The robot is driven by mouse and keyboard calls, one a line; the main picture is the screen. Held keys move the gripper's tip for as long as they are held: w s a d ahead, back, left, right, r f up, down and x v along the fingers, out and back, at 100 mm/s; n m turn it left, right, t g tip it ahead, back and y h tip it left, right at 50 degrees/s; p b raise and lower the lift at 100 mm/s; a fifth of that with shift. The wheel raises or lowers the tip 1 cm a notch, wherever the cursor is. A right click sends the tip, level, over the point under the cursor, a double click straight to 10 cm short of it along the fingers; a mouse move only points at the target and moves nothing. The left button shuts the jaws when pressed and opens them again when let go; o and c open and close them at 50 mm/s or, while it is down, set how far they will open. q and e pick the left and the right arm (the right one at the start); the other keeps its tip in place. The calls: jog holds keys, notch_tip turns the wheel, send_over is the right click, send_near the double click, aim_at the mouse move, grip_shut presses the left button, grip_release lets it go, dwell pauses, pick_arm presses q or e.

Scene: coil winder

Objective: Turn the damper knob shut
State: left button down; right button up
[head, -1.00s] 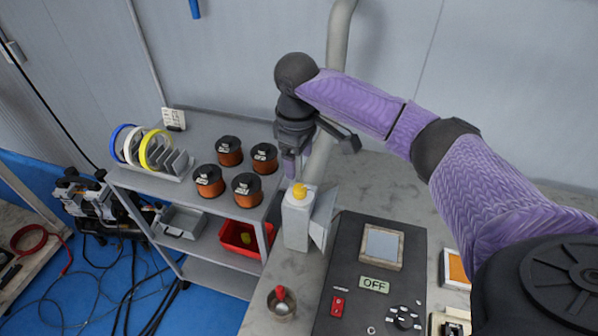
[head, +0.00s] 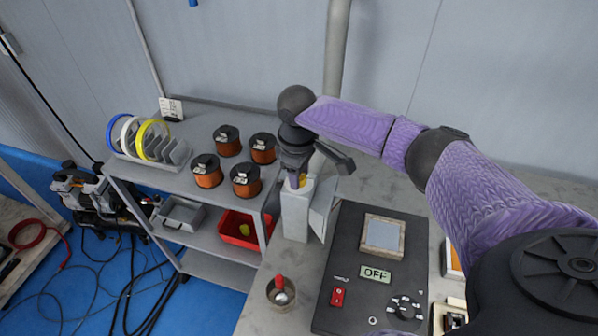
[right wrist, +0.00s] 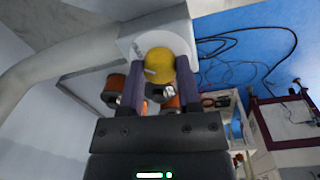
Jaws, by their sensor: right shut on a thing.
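The yellow damper knob (right wrist: 159,66) sits on top of a pale grey box-shaped housing (head: 294,216) at the end of the bench. In the head view only a sliver of the knob (head: 302,181) shows below my gripper. My right gripper (head: 297,182) points down over the housing. In the right wrist view its two dark purple fingers stand on either side of the knob, and it is shut on it. A pale mark shows on the knob's side; its exact turn angle is hard to tell. My left gripper is not in view.
A grey pipe (head: 336,60) rises close behind the gripper. A shelf cart (head: 190,135) with copper spools (head: 228,141) and coloured rings stands to the left. A black control panel (head: 345,300) with an OFF sign (head: 376,274) and a cup (head: 281,294) with a red-tipped item lie in front.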

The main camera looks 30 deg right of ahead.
grip_shut()
